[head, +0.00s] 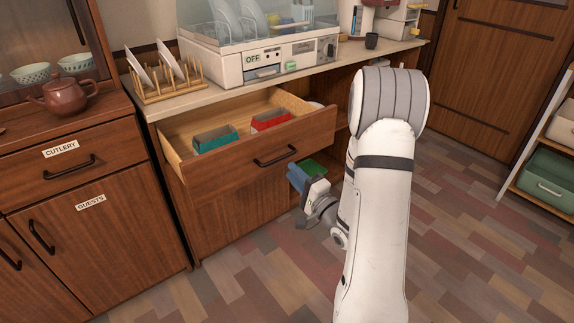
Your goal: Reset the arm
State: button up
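My white arm rises at the right of the head view and bends down. My gripper (301,181) is at its end, in front of the counter's lower cabinet, below the open drawer (230,158). A blue part shows at the gripper's tip; I cannot tell whether it is a finger or a held thing. The fingers are too small and turned away to show whether they are open or shut. The drawer is pulled out and holds a teal box (215,140) and a red box (270,121).
A dish dryer (275,60) marked OFF stands on the counter, beside a wooden plate rack (163,82). A brown teapot (69,97) sits on the left cabinet. A green item (312,167) shows behind my gripper. A shelf with a green bin (545,180) stands right. The floor is clear.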

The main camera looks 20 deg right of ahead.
jog(key=shift+s+d+f, duration=0.1)
jog(key=shift+s, duration=0.15)
notch_tip(320, 180, up, 18)
jog(key=s+a+n+g+h+p, duration=0.1)
jog(key=n+g+h+p, duration=0.6)
jog(key=p, duration=0.8)
jog(key=s+a+r+n+g+p, duration=0.3)
jog(key=s+r+p, duration=0.3)
jog(key=s, duration=0.5)
jog(key=s+a+r+n+g+p, duration=0.4)
jog(key=s+a+r+g+p, duration=0.1)
jog(key=s+r, duration=0.5)
jog(key=shift+s+a+r+g+y+p, duration=0.35)
jog(key=shift+s+g+p, duration=0.45)
jog(key=shift+s+p, duration=0.35)
